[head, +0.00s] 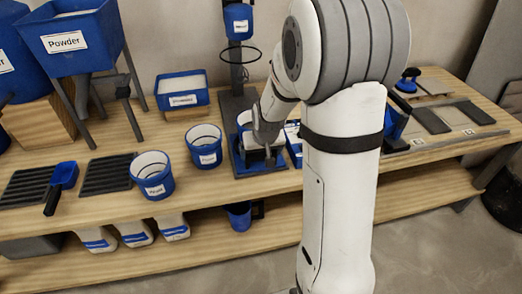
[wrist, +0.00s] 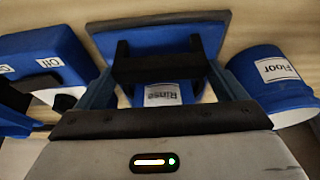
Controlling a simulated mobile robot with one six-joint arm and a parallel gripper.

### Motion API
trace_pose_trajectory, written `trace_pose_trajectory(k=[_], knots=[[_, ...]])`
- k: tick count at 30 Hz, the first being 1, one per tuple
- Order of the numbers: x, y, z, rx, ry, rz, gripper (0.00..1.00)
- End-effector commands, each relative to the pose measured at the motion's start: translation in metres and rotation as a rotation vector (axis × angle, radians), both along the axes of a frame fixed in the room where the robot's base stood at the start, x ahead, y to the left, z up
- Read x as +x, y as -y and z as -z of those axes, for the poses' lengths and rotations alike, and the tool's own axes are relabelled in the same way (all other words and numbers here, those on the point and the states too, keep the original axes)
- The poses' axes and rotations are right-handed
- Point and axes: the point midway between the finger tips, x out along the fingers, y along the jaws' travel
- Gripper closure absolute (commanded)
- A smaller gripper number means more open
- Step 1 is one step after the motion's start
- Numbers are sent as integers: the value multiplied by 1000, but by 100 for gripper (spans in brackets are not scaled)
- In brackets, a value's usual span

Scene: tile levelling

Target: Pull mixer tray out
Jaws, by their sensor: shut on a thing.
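The mixer tray (head: 238,167) is a blue, low tray at the foot of the dark mixer stand (head: 236,88) in the head view. A bucket (head: 243,121) stands on it, partly hidden by my arm. My gripper (head: 258,157) is at the front of the tray. In the wrist view my gripper (wrist: 162,85) is shut on a dark handle bar (wrist: 160,68) in front of a blue part with a grey edge. A blue bucket labelled Rinse (wrist: 163,95) shows behind the bar.
A blue-rimmed bucket (head: 204,147) stands close left of the tray; a bucket labelled Floor (wrist: 270,80) shows in the wrist view. A blue box marked Off (wrist: 45,62) lies on the other side. Another bucket (head: 152,175) stands near the bench's front edge.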

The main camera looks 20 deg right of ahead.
Motion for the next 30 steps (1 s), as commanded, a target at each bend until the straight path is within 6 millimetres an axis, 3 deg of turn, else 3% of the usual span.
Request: trace_pose_trajectory(k=[3,4,7,16,30], knots=[[1,0,-1,-2,2,-5,50],[1,0,-1,-2,2,-5,8],[1,1,0,-2,2,-1,0],[-1,2,-6,-2,2,2,0],[-27,0,-69,-2,3,2,0]])
